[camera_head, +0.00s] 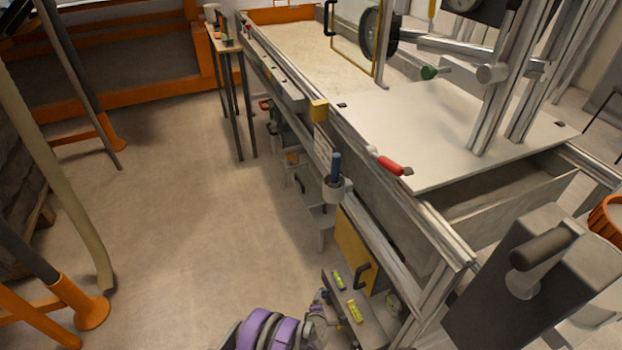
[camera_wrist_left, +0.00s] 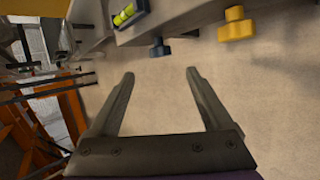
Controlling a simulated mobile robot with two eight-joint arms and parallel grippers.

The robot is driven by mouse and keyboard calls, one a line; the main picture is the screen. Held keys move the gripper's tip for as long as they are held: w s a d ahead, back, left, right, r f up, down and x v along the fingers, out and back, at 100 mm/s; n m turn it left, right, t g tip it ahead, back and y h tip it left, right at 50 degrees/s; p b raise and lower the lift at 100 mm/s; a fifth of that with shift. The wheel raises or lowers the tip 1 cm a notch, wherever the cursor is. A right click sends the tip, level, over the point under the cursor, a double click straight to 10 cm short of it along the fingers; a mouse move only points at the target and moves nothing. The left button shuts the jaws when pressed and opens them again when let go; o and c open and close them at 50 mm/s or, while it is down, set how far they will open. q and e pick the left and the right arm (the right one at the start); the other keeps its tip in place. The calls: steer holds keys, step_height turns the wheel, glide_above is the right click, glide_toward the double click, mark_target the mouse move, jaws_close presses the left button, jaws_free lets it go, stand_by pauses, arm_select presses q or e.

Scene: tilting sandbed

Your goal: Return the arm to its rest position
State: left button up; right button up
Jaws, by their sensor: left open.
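My left arm, with purple joints, comes in at the bottom of the head view. My left gripper (camera_head: 320,304) is partly hidden there, close beside the lower corner of the sandbed frame. In the left wrist view the gripper (camera_wrist_left: 160,74) is open, with its two dark fingers apart and nothing between them. Bare floor (camera_wrist_left: 158,100) shows beyond the fingers. My right gripper is in neither view.
The sandbed's metal frame (camera_head: 447,232) runs along the right. Open floor (camera_head: 190,215) is to the left, with orange-footed posts (camera_head: 90,312) beyond.

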arm_select(q)
steer(key=s+a+r+m+g+y, duration=0.15)
steer(key=a+r+m, duration=0.4)
steer(key=r, duration=0.75)
steer(key=s+a+r+m+g, duration=0.1)
steer(key=s+a+r+m, duration=0.15)
steer(key=a+r, duration=0.85)
steer(key=s+a+r+m, duration=0.4)
steer(key=s+r+m, duration=0.1)
steer(key=s+r, duration=0.45)
steer(key=s+a+r+m+g, duration=0.1)
steer(key=s+a+m, duration=0.15)
steer(key=s, duration=0.55)
steer(key=s+a+r+m+g, duration=0.15)
steer(key=s+m, duration=0.25)
steer(key=s, duration=0.5)
step_height(320, 180, up, 24)
steer(key=w+t+p, duration=0.1)
steer(key=w+p, duration=0.1)
steer(key=p, duration=1.8)
steer(key=shift+d+p, duration=0.15)
steer(key=shift+p, duration=0.25)
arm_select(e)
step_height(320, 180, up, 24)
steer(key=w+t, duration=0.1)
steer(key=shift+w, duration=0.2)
